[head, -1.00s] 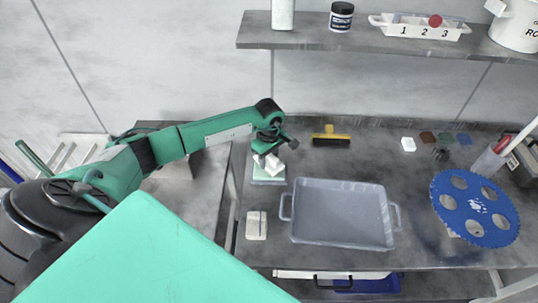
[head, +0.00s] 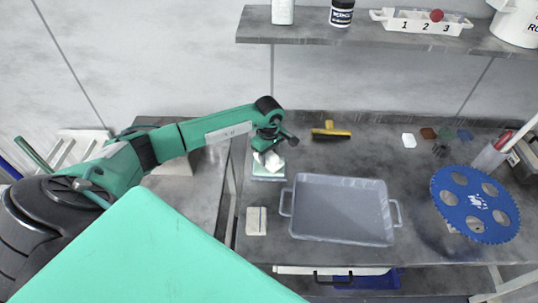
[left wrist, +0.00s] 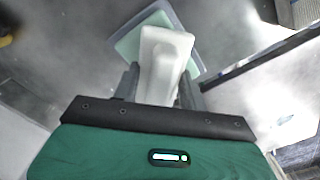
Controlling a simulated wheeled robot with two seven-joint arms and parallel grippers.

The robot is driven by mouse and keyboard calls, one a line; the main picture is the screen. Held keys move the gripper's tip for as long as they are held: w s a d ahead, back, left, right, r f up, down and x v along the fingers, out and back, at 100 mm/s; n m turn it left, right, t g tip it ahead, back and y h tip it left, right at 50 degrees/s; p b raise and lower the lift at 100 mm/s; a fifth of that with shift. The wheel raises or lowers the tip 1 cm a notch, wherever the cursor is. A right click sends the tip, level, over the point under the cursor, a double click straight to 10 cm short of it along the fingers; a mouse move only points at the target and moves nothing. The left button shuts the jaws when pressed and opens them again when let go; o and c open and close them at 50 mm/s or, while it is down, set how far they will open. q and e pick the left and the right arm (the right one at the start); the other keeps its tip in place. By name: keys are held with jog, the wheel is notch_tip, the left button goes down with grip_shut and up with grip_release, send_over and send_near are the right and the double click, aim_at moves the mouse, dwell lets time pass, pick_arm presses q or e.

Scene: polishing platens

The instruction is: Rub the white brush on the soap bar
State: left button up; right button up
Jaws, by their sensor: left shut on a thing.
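My left gripper (head: 268,150) is shut on the white brush (head: 272,161). In the left wrist view the white brush (left wrist: 163,55) lies between the two dark fingers and reaches away from them. The pale green soap bar (left wrist: 130,42) lies under the brush, in a grey dish, and is partly covered by it. In the head view the soap's dish (head: 268,178) is on the bench, left of the grey tray. The brush is over the soap; I cannot tell for sure whether they touch. My right gripper is not in view.
A grey tray (head: 310,232) stands right of the soap. A pale block (head: 256,221) lies in front of the soap. A yellow brush (head: 331,132) lies behind the tray. A blue disc (head: 475,204) is at right. A shelf (head: 370,38) overhangs the back.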

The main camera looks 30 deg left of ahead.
pick_arm(q)
jog(key=shift+f+b, duration=0.35)
jog(key=shift+f, duration=0.05)
dwell(0.5)
jog(key=shift+f+b, duration=0.1)
jog(key=shift+b, duration=0.2)
dwell(1.2)
jog(key=shift+r+p, duration=1.6)
jog(key=shift+r, duration=2)
